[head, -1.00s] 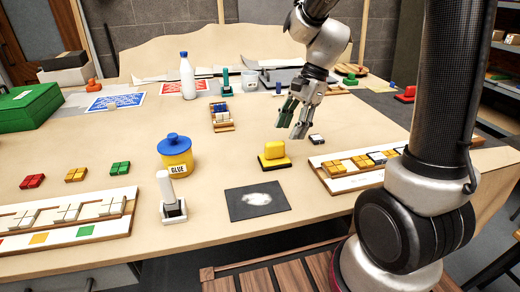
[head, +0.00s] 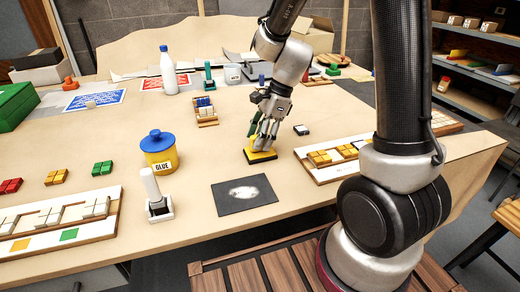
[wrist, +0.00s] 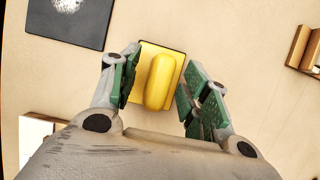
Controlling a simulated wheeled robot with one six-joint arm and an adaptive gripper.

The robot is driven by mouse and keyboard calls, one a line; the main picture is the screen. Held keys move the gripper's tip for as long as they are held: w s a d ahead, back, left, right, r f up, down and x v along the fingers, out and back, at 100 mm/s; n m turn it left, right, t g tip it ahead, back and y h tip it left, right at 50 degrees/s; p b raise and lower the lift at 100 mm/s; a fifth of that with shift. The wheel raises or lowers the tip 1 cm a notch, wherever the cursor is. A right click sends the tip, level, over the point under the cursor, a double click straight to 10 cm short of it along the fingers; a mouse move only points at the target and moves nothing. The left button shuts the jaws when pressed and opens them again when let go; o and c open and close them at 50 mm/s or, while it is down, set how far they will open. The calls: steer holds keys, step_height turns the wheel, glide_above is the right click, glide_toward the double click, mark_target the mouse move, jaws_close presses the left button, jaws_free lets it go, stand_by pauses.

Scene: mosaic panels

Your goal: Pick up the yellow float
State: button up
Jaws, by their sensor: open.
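The yellow float (head: 259,155) lies on the table, a yellow handle block on a flat base with a dark underside. In the wrist view, the float (wrist: 160,82) has its long rounded handle between my fingers. My gripper (head: 263,143) is right over the float and hides much of its handle in the head view. In the wrist view, my gripper (wrist: 154,83) is open, with one green-padded finger on each side of the handle. A gap shows between each finger and the handle.
A dark mat with a white patch (head: 244,195) lies in front of the float. A yellow glue pot (head: 160,155) stands to the left. A long tray of tiles (head: 320,172) lies to the right. A small dark-and-white block (head: 301,130) is close behind right.

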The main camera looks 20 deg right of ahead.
jaws_close()
step_height(320, 180, up, 10)
steer(key=shift+r, duration=0.1)
stand_by(0.5)
